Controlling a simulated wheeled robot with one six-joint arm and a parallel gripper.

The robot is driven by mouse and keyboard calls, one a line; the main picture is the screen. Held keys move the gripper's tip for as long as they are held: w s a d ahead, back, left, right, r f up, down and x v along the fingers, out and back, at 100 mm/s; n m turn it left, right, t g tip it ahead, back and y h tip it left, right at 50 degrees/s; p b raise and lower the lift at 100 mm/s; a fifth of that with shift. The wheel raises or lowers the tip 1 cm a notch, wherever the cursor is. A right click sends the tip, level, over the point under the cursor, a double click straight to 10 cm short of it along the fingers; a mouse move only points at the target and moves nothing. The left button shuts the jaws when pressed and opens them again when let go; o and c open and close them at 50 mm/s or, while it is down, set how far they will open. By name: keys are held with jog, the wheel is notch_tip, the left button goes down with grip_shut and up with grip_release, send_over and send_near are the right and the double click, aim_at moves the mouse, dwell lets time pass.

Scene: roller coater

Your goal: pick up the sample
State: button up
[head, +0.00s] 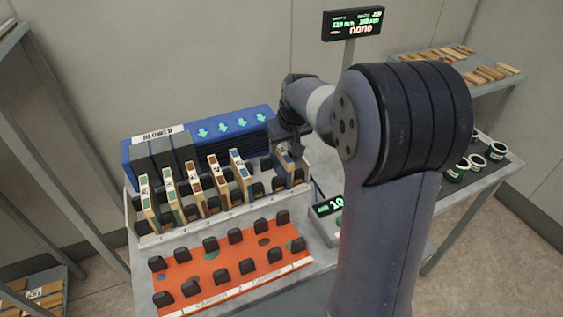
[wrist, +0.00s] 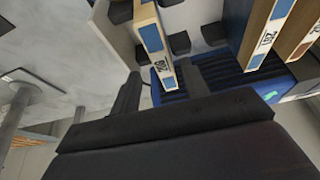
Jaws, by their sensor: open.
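Several thin upright samples with wooden edges and coloured patches stand in a row of numbered slots in the white rack (head: 195,230). The rightmost sample (head: 286,168) is at my gripper (head: 284,150), which comes down on it from above and partly hides it. In the wrist view this sample (wrist: 154,45), with a blue patch and a small printed label, lies between the two dark fingers of my gripper (wrist: 160,82). The fingers are open, one on each side of it. I cannot tell whether either finger touches it.
Another sample (wrist: 268,35) stands to the right in the wrist view. A blue blower (head: 230,130) with green arrows is behind the row. An orange board (head: 230,262) with black holders lies in front. A small display box (head: 328,207) is at right. A sign (head: 353,23) reads "none".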

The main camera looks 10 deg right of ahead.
aim_at(282, 150)
jog(key=shift+p+x, duration=0.6)
jog(key=shift+x, duration=2.05)
jog(key=shift+s+a, duration=0.15)
jog(key=shift+s, duration=0.05)
jog(key=shift+f+b, duration=0.3)
jog(key=shift+c, duration=0.4)
grip_shut()
